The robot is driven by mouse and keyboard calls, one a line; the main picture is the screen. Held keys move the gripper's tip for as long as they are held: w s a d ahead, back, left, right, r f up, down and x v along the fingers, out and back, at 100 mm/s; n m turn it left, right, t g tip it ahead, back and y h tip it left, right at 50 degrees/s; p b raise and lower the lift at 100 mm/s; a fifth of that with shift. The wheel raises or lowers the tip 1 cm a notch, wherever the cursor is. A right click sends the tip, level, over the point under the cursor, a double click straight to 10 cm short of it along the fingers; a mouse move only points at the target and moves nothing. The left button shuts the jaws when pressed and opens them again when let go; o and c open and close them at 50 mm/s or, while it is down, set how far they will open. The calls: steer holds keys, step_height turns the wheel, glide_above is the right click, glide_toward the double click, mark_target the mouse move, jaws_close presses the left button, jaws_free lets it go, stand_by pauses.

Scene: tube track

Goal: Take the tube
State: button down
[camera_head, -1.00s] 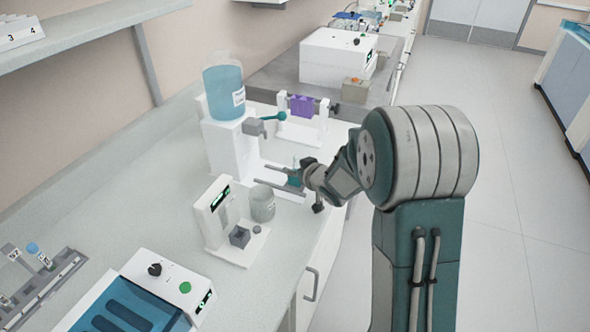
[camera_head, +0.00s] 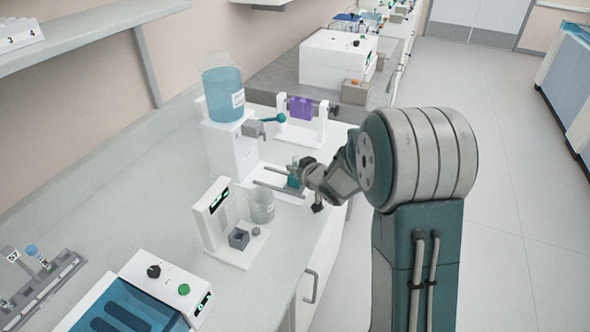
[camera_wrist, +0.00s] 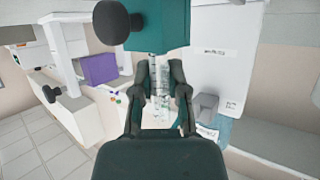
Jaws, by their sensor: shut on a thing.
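The tube (camera_wrist: 157,88) is clear, with graduation marks, and shows between my gripper's fingers in the wrist view. My gripper (camera_wrist: 162,97) is shut on it, with one dark finger on each side. A teal block (camera_wrist: 160,28) with a dark round knob lies just beyond the tube at the top of that view. In the head view, the teal block (camera_head: 293,181) is at the rails (camera_head: 270,188) on the bench, and my gripper (camera_head: 303,174) is right beside it. The tube is too small to make out there. I cannot tell whether the tube still touches the block.
A white dispenser with a blue bottle (camera_head: 224,94) stands behind the rails. A purple block (camera_head: 301,107) sits in a white stand at the back. A glass beaker (camera_head: 262,206) and a white device (camera_head: 214,220) stand in front. The floor to the right is clear.

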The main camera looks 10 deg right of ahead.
step_height(320, 180, up, 2)
steer(key=shift+r, duration=0.2)
steer(key=s+d+r, duration=0.2)
steer(key=s+r, duration=0.8)
steer(key=s, duration=0.4)
steer(key=shift+w+d, duration=0.1)
